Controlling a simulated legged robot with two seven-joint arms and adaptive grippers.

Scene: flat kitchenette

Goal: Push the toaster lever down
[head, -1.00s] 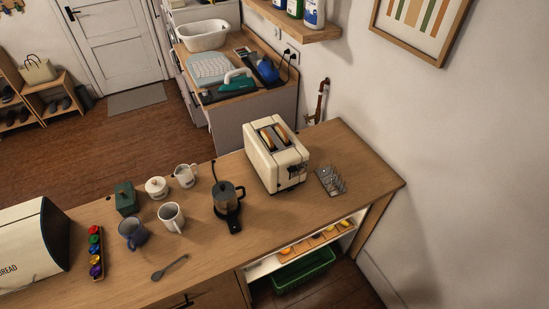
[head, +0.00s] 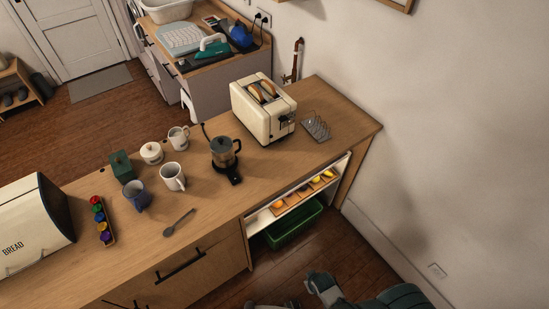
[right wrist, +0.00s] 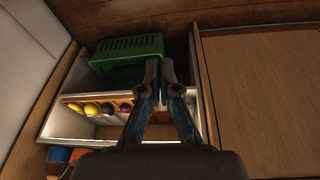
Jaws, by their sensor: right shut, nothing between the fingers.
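The cream toaster (head: 262,110) stands upright on the wooden counter (head: 195,235) in the head view. Two bread slices show in its top slots. Its dark lever (head: 287,119) is on the end facing right and front; its exact height is too small to tell. My right gripper (right wrist: 160,70) is shut and empty in the right wrist view, over the open shelf and green basket. In the head view my right arm is at the bottom edge, below and well apart from the toaster. The toaster is not in the right wrist view. My left gripper is not in view.
A wire toast rack (head: 316,127) stands right of the toaster. Below the counter is an open shelf with a green basket (head: 293,224). The wall closes off the right side.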

